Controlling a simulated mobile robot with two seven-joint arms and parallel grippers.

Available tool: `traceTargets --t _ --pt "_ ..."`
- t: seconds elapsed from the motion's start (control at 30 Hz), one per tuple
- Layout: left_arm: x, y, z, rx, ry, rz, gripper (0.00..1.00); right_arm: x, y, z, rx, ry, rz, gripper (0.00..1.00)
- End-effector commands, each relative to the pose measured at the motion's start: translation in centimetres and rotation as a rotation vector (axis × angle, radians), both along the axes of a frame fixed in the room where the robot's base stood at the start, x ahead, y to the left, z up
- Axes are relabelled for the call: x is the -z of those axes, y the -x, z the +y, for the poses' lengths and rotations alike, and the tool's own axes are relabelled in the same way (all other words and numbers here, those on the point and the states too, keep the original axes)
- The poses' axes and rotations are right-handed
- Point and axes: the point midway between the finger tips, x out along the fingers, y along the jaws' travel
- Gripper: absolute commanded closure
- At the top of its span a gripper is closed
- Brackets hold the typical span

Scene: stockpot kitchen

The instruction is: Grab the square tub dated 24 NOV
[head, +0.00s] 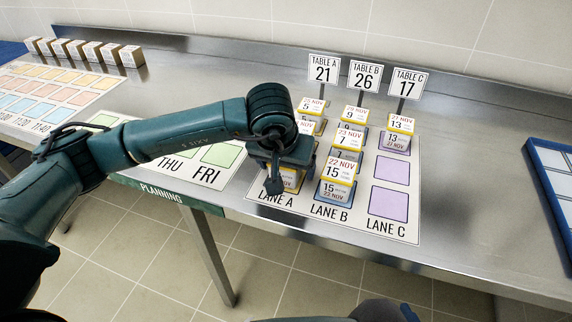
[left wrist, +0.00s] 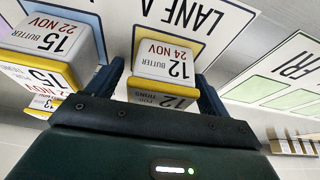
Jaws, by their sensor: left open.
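The square tub dated 24 NOV (left wrist: 165,62) is white with a yellow band, and its lid reads 12 BUTTER. It stands at the front of lane A. My left gripper (left wrist: 162,88) is open, with one finger on each side of this tub in the left wrist view; I cannot tell whether they touch it. In the head view my left gripper (head: 284,178) covers most of the tub, and only a yellow-edged part (head: 291,180) shows. My right gripper is not in view.
A tub dated 22 NOV (left wrist: 55,42) stands close beside in lane B, near one finger. More stacked tubs (head: 312,106) stand behind in lane A. Lane C has bare purple squares (head: 388,204). Sign posts (head: 323,70) rise at the back.

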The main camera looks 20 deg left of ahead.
Motion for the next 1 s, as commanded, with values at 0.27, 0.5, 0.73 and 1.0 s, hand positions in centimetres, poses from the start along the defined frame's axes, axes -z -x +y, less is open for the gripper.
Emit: traceTargets --t 0.27,0.5,0.73,1.0 --pt "-0.03 0.01 -0.02 0.000 0.000 0.000 0.31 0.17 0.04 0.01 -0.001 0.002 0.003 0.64" --pt "-0.05 0.02 -0.02 0.000 0.000 0.000 0.50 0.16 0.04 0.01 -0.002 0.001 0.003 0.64" --pt "-0.06 0.01 -0.02 0.000 0.000 0.000 0.69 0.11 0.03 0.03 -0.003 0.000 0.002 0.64" --pt "-0.25 -0.03 -0.02 -0.001 0.001 -0.002 0.72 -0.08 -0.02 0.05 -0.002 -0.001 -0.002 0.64"
